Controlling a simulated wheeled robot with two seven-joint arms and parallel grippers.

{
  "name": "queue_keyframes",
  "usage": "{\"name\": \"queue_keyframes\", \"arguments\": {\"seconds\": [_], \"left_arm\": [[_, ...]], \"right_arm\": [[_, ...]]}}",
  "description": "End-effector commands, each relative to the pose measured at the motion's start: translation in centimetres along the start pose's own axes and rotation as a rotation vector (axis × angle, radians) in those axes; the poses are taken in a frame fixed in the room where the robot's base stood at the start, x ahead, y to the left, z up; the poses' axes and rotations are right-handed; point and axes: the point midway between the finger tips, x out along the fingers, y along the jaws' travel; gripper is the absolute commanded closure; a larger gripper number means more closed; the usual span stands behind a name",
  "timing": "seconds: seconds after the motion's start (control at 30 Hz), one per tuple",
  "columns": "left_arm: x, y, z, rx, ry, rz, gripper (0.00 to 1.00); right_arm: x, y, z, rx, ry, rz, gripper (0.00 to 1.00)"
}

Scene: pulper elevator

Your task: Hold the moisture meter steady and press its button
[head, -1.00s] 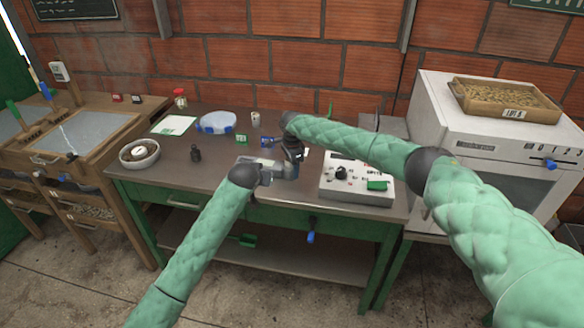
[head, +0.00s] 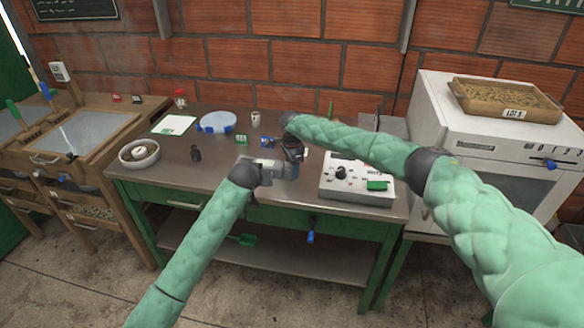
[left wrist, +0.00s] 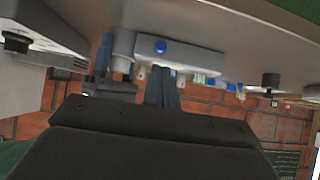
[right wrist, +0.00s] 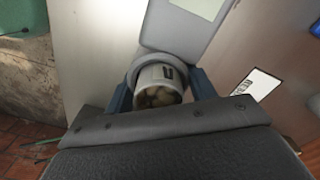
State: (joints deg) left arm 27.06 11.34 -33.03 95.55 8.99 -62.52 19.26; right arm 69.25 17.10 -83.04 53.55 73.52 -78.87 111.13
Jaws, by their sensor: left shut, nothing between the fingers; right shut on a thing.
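The moisture meter (left wrist: 185,57) shows in the left wrist view as a grey body with a round blue button (left wrist: 160,47). In the right wrist view its grey body (right wrist: 182,25) has a pale screen and a round cup (right wrist: 158,84) with beans inside. My right gripper (right wrist: 162,88) is shut around this cup, one blue finger on each side. My left gripper (left wrist: 163,82) is shut and empty, its fingertips close to the meter near the button; I cannot tell whether they touch. In the head view the arms hide most of the meter (head: 266,162).
A white control box (head: 355,190) with a green switch stands right of the grippers on the table (head: 215,178). A white bowl (head: 139,163), a dark small weight (head: 195,153) and a round plate (head: 217,122) are to the left. A white label (right wrist: 255,85) lies near the right gripper.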

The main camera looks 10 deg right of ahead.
Motion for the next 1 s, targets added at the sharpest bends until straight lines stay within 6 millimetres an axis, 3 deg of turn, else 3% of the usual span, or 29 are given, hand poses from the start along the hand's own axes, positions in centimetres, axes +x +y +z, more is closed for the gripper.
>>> {"name": "queue_keyframes", "arguments": {"seconds": [0.67, 0.87, 1.0], "left_arm": [[0.2, 0.1, 0.5, 0.045, -0.005, -0.019, 1.0], [1.1, 0.1, 2.5, 0.312, -0.038, -0.131, 1.0], [1.6, 0.0, 4.5, 0.589, -0.091, -0.244, 1.0]], "right_arm": [[0.0, 0.0, 0.0, 0.0, 0.0, 0.0, 0.79], [0.0, 0.0, 0.0, 0.0, 0.0, 0.0, 0.79], [0.0, 0.0, 0.0, 0.0, 0.0, 0.0, 0.79]]}}
